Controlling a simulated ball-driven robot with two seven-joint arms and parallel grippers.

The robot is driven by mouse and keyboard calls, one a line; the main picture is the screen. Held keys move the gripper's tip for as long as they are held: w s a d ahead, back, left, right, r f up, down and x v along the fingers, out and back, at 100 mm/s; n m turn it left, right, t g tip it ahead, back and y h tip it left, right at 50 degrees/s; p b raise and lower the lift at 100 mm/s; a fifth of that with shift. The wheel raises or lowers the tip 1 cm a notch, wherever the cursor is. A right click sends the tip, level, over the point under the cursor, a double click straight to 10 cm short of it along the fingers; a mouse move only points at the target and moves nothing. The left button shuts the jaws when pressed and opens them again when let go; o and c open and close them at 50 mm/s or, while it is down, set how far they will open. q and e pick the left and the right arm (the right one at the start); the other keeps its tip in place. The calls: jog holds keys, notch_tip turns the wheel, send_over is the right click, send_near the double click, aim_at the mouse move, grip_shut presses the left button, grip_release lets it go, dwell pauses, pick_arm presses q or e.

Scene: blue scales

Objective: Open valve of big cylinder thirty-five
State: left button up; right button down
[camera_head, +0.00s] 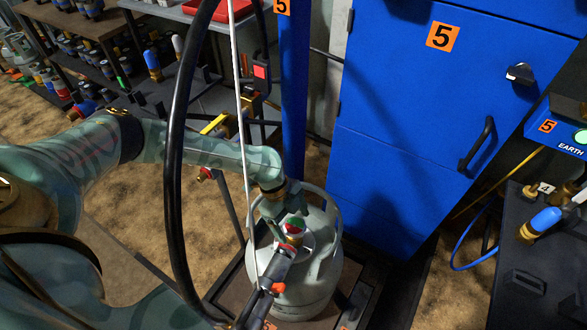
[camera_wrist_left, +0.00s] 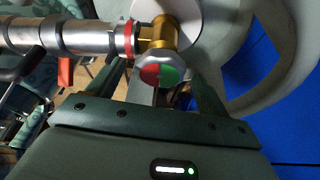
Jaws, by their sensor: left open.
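The big cylinder (camera_head: 300,298) is a grey gas bottle with a collar handle, standing upright on a dark platform. I cannot read a number thirty-five on it. Its valve knob (camera_head: 294,226) is half red and half green, on a brass body, and shows close up in the left wrist view (camera_wrist_left: 168,73). A silver coupling (camera_head: 277,264) with a red ring is attached to the valve's side. My left gripper (camera_wrist_left: 158,90) is open, with its fingers on either side of the knob's near part; contact cannot be told. My right gripper is not in view.
A black hose (camera_head: 178,130) and a thin white line (camera_head: 240,110) run beside the cylinder. A blue cabinet (camera_head: 400,130) marked 5 stands behind it. A bench with a blue-capped fitting (camera_head: 543,221) is at the right. Shelves (camera_head: 75,29) of small cylinders stand at the far left.

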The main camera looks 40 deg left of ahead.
pick_arm(q)
jog(key=shift+c, duration=1.2)
jog(key=c, duration=0.8)
jog(key=shift+o, duration=0.2)
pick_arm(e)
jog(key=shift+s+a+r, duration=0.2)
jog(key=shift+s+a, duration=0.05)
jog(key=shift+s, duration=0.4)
pick_arm(q)
jog(key=shift+r, duration=0.1)
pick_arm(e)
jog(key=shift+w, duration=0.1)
